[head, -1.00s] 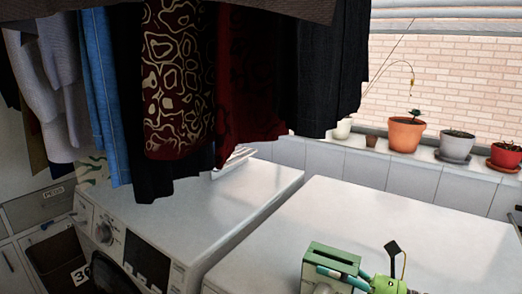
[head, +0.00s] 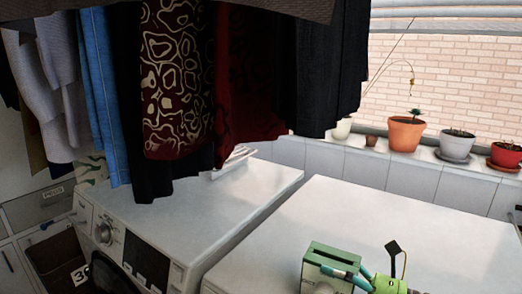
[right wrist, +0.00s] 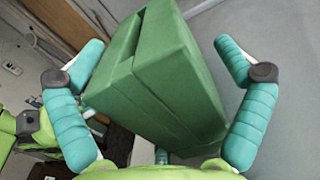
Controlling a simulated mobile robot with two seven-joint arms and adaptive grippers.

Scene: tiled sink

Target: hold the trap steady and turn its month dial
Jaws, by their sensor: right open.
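The trap (head: 333,257) is a green box on the near edge of the white top in the head view, partly covered by my right gripper (head: 345,276), which reaches in from the right. In the right wrist view, the trap (right wrist: 165,85) fills the space between the two teal fingers of my right gripper (right wrist: 160,50). Those fingers are spread, with a gap visible on the right side. A green and teal part, seemingly my left gripper (right wrist: 88,118), shows beyond the left finger; its jaws are unclear.
A white washing machine (head: 215,190) stands left of the white top (head: 400,215), with a gap between. Clothes (head: 185,80) hang low above the washer. Several potted plants, one in an orange pot (head: 406,134), line the sill behind. The white top behind the trap is clear.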

